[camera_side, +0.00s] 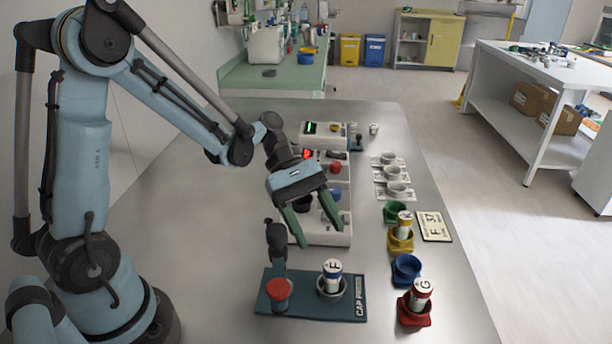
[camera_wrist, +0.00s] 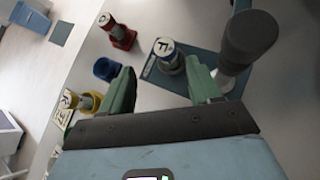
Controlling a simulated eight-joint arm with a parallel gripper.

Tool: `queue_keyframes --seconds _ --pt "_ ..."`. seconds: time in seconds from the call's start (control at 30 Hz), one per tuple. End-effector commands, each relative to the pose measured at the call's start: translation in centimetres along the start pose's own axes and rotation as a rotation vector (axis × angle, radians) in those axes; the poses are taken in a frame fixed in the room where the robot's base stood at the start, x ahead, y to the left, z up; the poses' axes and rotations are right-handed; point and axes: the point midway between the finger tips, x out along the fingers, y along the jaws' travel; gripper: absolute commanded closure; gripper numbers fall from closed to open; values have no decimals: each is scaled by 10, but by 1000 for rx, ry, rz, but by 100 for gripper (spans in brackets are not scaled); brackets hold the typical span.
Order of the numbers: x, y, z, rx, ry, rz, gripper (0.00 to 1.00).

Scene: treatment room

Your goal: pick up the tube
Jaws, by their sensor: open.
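A white tube lettered F (camera_side: 332,272) with a dark blue band stands upright in a grey cup on the dark teal cap press (camera_side: 347,308). In the wrist view the F tube (camera_wrist: 167,52) shows just beyond and between the fingertips. My gripper (camera_side: 319,234) has green fingers, is open and empty, and hangs above and behind the press, apart from the tube. A tube lettered G (camera_side: 421,290) stands tilted in a red holder (camera_side: 413,316). Another tube (camera_side: 404,222) with a yellow band stands in a yellow holder (camera_side: 400,242); its letter is hard to read.
Empty blue (camera_side: 406,270) and green (camera_side: 395,211) holders stand in the right-hand row. A card reading F S7 (camera_side: 434,226) lies beside them. The press has an upright dark post (camera_side: 277,243) and a red knob (camera_side: 279,290). White devices stand behind my gripper.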

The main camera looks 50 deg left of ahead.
Motion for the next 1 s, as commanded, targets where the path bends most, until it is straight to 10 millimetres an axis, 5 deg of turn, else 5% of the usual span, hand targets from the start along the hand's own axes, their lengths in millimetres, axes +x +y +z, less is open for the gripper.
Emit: queue_keyframes --seconds 0.37,1.0 --pt "9 -4 -7 -152 -161 -60 38" --pt "77 -7 5 -152 -159 -59 38"
